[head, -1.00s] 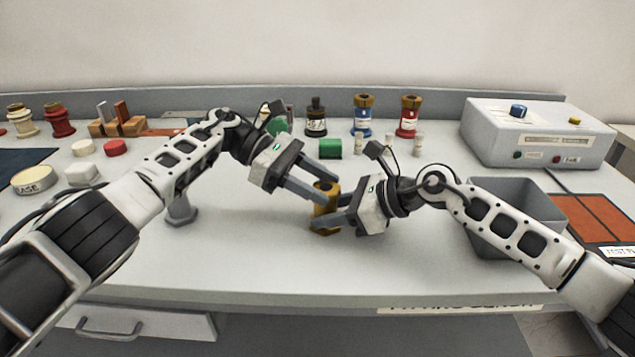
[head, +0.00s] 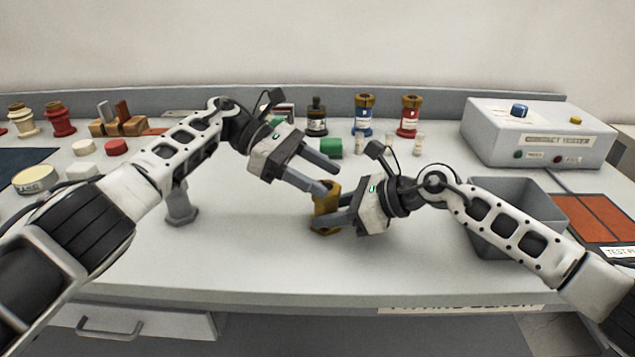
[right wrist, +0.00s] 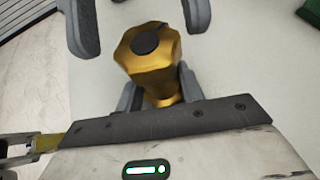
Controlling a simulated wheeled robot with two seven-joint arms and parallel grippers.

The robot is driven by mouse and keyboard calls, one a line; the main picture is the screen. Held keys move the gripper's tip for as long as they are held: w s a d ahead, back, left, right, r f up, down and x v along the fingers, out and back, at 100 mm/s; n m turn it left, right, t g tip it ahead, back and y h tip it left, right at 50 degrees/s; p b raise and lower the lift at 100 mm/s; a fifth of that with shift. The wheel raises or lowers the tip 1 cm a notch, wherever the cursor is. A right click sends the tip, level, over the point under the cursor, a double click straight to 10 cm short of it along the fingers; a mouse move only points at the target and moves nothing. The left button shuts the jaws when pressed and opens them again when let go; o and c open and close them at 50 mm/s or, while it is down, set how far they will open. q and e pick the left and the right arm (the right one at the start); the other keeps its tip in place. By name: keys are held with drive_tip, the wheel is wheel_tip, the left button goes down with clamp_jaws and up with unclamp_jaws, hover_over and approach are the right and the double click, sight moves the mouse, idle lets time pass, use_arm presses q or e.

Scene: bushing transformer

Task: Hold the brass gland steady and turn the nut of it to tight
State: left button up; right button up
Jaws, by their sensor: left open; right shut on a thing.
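The brass gland (head: 322,221) stands upright on the bench in the middle of the head view. Its nut (head: 327,188) is the wider faceted top, with a dark round centre in the right wrist view (right wrist: 147,52). My right gripper (head: 335,222) is shut on the gland's body below the nut. My left gripper (head: 332,178) is open, its fingers pointing down and right at nut height or a little above. Its fingertips also show on both sides of the nut in the right wrist view (right wrist: 142,30), apart from it. The gland's lower part is partly hidden by my right fingers.
A grey bin (head: 515,250) stands right, near my right arm. A grey control box (head: 540,135) is behind it. A grey post (head: 180,207) stands under my left arm. Bottles, a green block (head: 331,149) and bushings line the back. The front middle of the bench is clear.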

use_arm(q)
wheel_tip(320, 180, up, 8)
idle(0.5)
drive_tip(key=a+f+n+t+y, duration=0.2)
drive_tip(key=a+f+n+t, duration=0.5)
drive_tip(key=f, duration=0.1)
drive_tip(key=s+a+r+n+t, duration=0.25)
drive_tip(key=s+n+t, duration=0.2)
drive_tip(key=s, duration=0.35)
drive_tip(key=shift+m+t, duration=0.25)
drive_tip(key=shift+m, duration=0.1)
drive_tip(key=x, duration=1.2)
drive_tip(key=shift+w+d+r, duration=0.2)
drive_tip(key=shift+d+r, duration=0.05)
drive_tip(key=shift+d, duration=0.2)
drive_tip(key=c, duration=0.7)
